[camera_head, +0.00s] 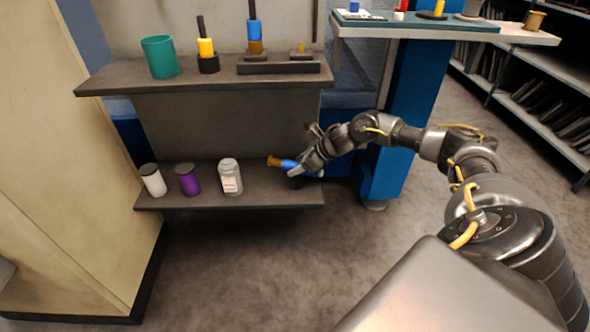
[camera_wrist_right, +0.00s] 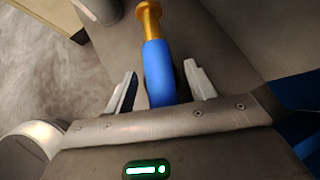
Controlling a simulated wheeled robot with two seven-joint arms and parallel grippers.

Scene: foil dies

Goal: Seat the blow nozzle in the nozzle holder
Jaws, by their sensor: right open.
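The blow nozzle, taken to be the blue-bodied piece with a brass end (camera_head: 274,161), is at the right part of the lower shelf, its brass end pointing left. In the right wrist view the blue body (camera_wrist_right: 158,72) lies between the two fingers of my right gripper (camera_wrist_right: 158,85), with gaps on both sides. My right gripper (camera_head: 296,170) is open around it. The nozzle holder appears to be the long dark block (camera_head: 280,68) on the upper shelf.
The upper shelf also holds a teal cup (camera_head: 160,57) and a yellow-handled tool (camera_head: 206,47) in a dark ring. White (camera_head: 153,180) and purple (camera_head: 188,180) jars and a labelled clear jar (camera_head: 230,177) stand left on the lower shelf (camera_head: 270,200). A blue-sided table (camera_head: 405,105) stands right.

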